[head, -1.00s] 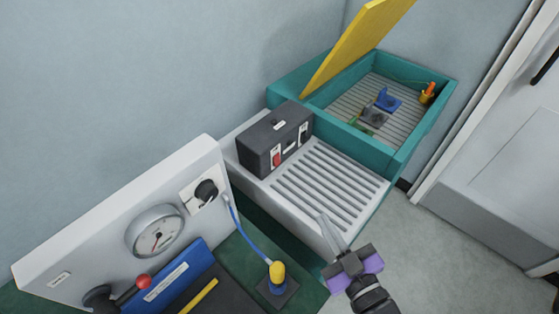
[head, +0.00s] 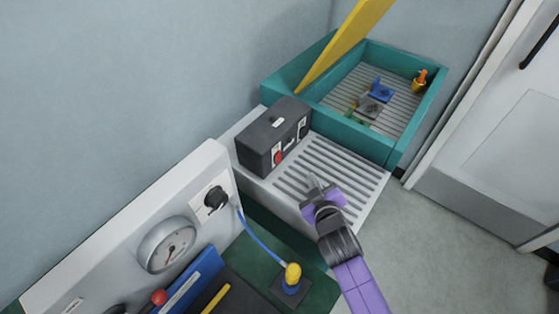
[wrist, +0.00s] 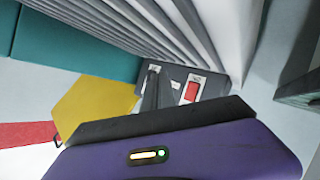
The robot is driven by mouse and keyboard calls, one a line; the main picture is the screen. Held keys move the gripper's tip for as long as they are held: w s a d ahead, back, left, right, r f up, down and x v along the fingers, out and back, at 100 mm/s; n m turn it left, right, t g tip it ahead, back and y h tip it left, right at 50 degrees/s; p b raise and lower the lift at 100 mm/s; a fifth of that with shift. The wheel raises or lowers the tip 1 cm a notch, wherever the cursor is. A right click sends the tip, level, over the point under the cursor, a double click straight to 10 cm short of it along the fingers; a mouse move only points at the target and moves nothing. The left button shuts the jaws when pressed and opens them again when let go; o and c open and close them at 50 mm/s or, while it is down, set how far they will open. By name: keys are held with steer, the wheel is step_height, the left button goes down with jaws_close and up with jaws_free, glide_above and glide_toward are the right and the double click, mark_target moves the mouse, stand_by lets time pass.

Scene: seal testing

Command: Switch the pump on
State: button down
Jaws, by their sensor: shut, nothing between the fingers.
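The dark grey pump box (head: 268,128) stands on the white ribbed drainboard, against the wall. A red rocker switch (head: 278,157) on a white plate is on its front, near the left end. A black fitting (head: 303,130) on another white plate is near the right end. My gripper (head: 312,181) is shut and empty above the drainboard, to the right of and in front of the box, apart from it. In the wrist view the red switch (wrist: 192,92) and box front show beyond the purple gripper body. I cannot tell the switch's position.
A white panel with a gauge (head: 167,245) is at lower left. A blue tube (head: 258,240) runs to a yellow-topped fitting (head: 292,273).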

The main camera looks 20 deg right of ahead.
mark_target(278, 158)
steer(key=w+a+b, duration=0.1)
steer(key=w, duration=0.1)
steer(key=w+a+b, duration=0.2)
steer(key=w+a+f+b, duration=0.1)
steer(key=w, duration=0.1)
steer(key=shift+a, duration=0.15)
steer(key=shift+w+a+b, duration=0.45)
steer(key=shift+w+b, duration=0.1)
stand_by(1.9)
steer(key=shift+w+a, duration=0.25)
steer(key=shift+w, duration=0.1)
steer(key=shift+w+a+f+b, duration=0.1)
steer(key=shift+w+a+b, duration=0.15)
steer(key=shift+b, duration=0.2)
stand_by(0.4)
steer(key=shift+s+d, duration=0.1)
steer(key=shift+d, duration=0.05)
steer(key=shift+s+d+p, duration=0.35)
steer(key=shift+s+p, duration=0.1)
steer(key=shift+s, duration=0.1)
